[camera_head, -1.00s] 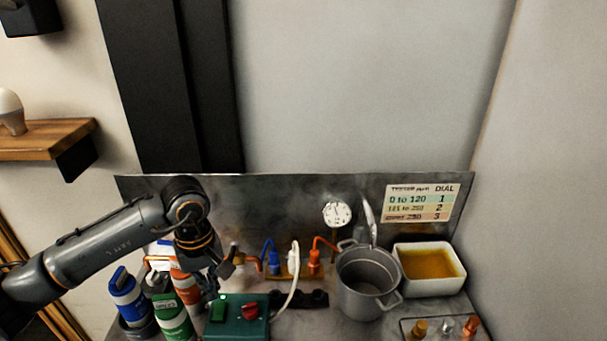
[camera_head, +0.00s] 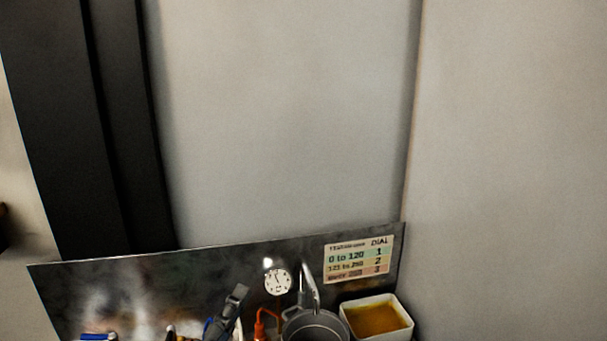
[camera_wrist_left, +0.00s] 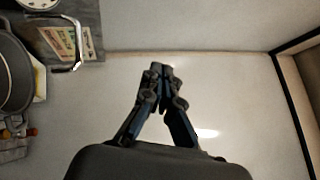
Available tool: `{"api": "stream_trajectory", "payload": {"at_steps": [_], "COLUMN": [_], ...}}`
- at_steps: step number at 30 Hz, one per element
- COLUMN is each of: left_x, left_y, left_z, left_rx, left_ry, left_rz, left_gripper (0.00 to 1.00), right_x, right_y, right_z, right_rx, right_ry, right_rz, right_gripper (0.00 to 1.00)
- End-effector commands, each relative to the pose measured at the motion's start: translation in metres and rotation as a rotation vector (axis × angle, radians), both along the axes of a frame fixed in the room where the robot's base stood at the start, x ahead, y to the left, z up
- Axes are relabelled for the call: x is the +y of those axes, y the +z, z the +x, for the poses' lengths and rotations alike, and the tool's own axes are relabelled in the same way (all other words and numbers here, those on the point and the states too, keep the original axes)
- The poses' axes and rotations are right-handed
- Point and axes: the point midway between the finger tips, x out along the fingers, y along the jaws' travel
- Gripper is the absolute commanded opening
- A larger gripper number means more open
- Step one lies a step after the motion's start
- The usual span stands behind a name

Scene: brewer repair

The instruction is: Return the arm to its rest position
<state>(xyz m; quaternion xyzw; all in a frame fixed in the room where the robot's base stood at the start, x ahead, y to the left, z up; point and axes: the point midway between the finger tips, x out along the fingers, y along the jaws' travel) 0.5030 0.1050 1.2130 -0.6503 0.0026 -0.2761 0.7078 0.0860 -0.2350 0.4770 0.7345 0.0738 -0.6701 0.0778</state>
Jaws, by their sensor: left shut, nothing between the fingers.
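My left gripper (camera_head: 238,294) shows at the bottom of the head view, in front of the metal back panel and left of the gauge. Most of its arm is out of frame. In the left wrist view its fingers (camera_wrist_left: 161,72) meet at the tips with nothing between them. It is shut and empty, with pale wall or floor behind it. My right gripper is in neither view.
The metal panel (camera_head: 190,287) carries a round gauge (camera_head: 277,282) and a dial chart (camera_head: 358,259). A grey pot (camera_head: 316,326) and a white container of amber contents (camera_head: 380,319) stand at the bottom right. The wall above is clear.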

Motion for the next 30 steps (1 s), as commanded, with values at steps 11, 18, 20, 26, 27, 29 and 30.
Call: {"api": "stream_trajectory", "payload": {"at_steps": [11, 18, 20, 26, 27, 29, 30], "left_x": [0.109, 0.109, 0.108, 0.099, 0.099, 0.098, 0.098], "left_y": [-0.219, -0.283, -0.293, -0.324, -0.337, -0.355, -0.367], "left_z": [-0.076, -0.162, -0.182, -0.234, -0.230, -0.226, -0.224], "left_rx": [1.045, 1.387, 1.456, 1.640, 1.641, 1.645, 1.648], "left_ry": [0.554, 0.801, 0.857, 1.017, 1.019, 1.024, 1.026], "left_rz": [-0.918, -1.159, -1.201, -1.298, -1.291, -1.286, -1.284], "left_gripper": [0.00, 0.00, 0.00, 0.00, 0.00, 0.00, 0.00], "right_x": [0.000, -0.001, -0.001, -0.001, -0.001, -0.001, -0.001], "right_y": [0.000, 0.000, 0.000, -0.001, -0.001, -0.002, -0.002], "right_z": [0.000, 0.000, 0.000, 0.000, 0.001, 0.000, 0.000], "right_rx": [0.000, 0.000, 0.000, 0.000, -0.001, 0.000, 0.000], "right_ry": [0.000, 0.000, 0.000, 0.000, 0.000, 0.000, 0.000], "right_rz": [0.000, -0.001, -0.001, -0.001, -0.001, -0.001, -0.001], "right_gripper": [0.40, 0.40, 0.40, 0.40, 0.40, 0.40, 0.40]}}
